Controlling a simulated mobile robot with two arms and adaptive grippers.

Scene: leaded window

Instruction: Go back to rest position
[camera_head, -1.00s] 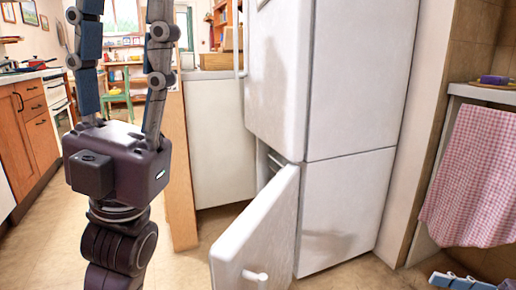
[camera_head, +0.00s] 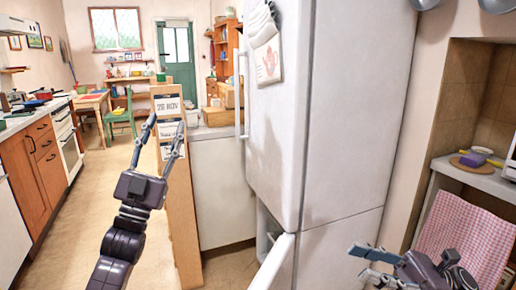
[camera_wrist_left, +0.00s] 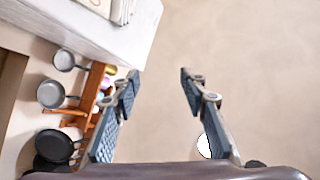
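My left gripper (camera_head: 163,137) points upward in the head view, left of the fridge. Its two fingers stand apart with nothing between them. In the left wrist view the fingers of the left gripper (camera_wrist_left: 160,80) are also spread and empty. My right gripper (camera_head: 366,263) is low at the right in the head view, in front of the fridge's right side. Its fingers point left, and I cannot tell how far apart they are. The white fridge (camera_head: 350,110) has its lower door (camera_head: 275,265) ajar; the upper door is shut.
A wooden board end with a calendar (camera_head: 168,108) stands left of the fridge. Wooden cabinets (camera_head: 35,165) line the left wall. A checked pink towel (camera_head: 465,235) hangs at the right. Pans (camera_wrist_left: 55,95) hang in the left wrist view. The floor at left centre is clear.

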